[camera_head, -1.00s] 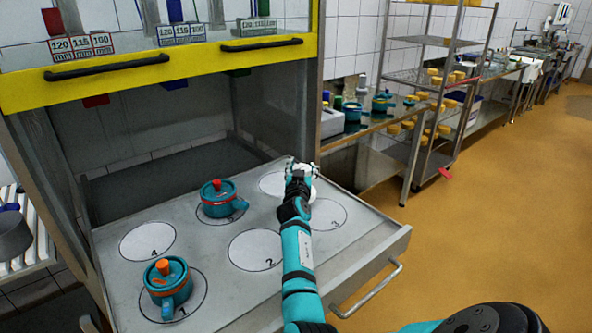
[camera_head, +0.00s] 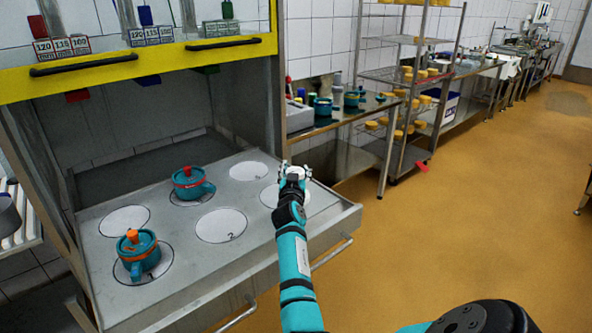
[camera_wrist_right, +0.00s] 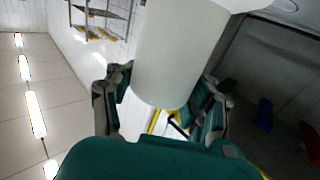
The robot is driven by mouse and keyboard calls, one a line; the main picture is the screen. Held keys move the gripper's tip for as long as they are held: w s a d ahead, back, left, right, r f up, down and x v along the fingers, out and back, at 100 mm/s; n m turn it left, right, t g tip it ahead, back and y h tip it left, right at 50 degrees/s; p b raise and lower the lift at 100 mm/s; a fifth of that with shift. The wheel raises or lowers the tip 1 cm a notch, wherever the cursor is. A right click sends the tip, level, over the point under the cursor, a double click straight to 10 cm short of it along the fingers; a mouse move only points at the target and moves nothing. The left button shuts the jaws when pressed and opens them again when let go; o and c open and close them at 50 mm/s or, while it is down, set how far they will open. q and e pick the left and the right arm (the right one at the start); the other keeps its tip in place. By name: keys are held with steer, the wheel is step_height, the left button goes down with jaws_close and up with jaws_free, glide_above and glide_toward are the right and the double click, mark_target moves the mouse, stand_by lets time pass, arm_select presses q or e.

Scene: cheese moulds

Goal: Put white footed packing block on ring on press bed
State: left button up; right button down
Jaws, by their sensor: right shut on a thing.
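My right gripper (camera_head: 294,172) is shut on a white block (camera_wrist_right: 178,50), which shows large in the right wrist view as a smooth cylinder with a wider end at the top. In the head view the block is mostly hidden by the gripper. The grey press bed (camera_head: 185,238) carries several numbered rings. Gripper and block appear over the bed's right side and cover part of the right-hand ring (camera_head: 269,196); their height above it is hard to tell. The back ring (camera_head: 248,171), left ring (camera_head: 125,220) and ring 2 (camera_head: 221,226) are empty. My left gripper is not in view.
Two teal lidded pots, one at the back (camera_head: 190,187) and one at the front left (camera_head: 138,255), stand on rings. The yellow-edged press frame (camera_head: 150,60) rises over the bed. A steel bench (camera_head: 345,115) and shelf rack stand behind right.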

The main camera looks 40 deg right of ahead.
steer(key=shift+w+a+f+n, duration=0.2)
steer(key=shift+a+f+n, duration=0.15)
steer(key=shift+a, duration=0.3)
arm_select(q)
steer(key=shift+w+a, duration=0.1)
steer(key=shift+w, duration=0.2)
arm_select(e)
steer(key=s+a+f+n+t+y, duration=0.1)
steer(key=s+a+n+t+y, duration=0.1)
steer(key=s+a, duration=0.6)
steer(key=s+a+f+n+t+y, duration=0.1)
steer(key=s+a+n+y, duration=0.3)
steer(key=a, duration=1.3)
steer(key=s+a+f+n+t+y, duration=0.1)
steer(key=s+a+n+t+y, duration=0.2)
steer(key=s+a+y, duration=0.4)
steer(key=s+a, duration=0.6)
steer(key=s, duration=0.1)
steer(key=shift+s, duration=0.2)
steer(key=shift+w+d, duration=0.1)
